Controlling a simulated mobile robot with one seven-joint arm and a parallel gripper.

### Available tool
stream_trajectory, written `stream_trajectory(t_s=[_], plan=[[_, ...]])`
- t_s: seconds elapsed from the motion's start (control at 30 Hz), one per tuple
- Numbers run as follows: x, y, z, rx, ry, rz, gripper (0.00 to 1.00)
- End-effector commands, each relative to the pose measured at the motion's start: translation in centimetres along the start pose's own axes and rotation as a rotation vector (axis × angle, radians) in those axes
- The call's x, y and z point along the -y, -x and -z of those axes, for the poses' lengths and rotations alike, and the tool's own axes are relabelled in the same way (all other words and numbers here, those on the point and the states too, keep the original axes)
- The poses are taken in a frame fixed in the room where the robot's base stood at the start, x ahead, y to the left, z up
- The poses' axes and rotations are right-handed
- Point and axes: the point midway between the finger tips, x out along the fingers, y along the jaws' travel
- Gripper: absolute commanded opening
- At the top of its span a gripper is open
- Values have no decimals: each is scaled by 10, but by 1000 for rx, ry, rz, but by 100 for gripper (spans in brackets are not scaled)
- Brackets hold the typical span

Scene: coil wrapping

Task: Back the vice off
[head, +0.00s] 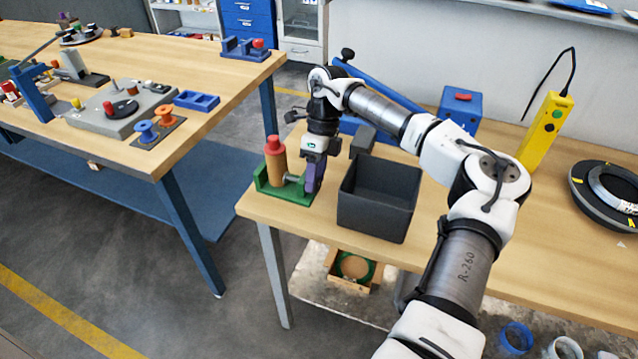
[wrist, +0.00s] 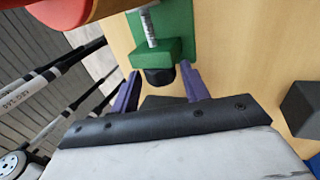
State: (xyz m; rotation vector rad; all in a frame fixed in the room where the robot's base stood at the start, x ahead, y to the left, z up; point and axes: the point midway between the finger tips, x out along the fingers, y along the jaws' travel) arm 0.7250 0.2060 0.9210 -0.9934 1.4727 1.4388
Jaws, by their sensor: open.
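The green vice (head: 292,194) stands at the left end of the near bench. An orange-brown cylinder with a red top (head: 276,160) stands upright in it. The vice's grey screw (wrist: 150,27) runs through a green block (wrist: 160,52) to a black knob (wrist: 160,78) in the wrist view. My gripper (wrist: 161,72) is open, with one purple finger on each side of the knob. I cannot tell whether the fingers touch it. In the head view my gripper (head: 314,185) is at the vice's right end and hides the knob.
A dark open bin (head: 378,200) stands close to the right of my gripper. A blue box with a red button (head: 460,108), a yellow control box (head: 545,130) and a black ring (head: 608,195) are farther right. Another bench (head: 130,65) with fixtures stands to the left, across a gap.

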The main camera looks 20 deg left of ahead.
Motion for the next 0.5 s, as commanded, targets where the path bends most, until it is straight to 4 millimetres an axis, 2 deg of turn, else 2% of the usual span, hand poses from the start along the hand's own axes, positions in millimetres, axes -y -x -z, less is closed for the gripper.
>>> stream_trajectory(t_s=[0.03,0.23,0.37,0.5], plan=[[0,0,0,0,0,1,45],[0,0,0,0,-1,1,20],[0,-2,0,0,0,16,19],[-2,-7,1,-2,2,125,19]])
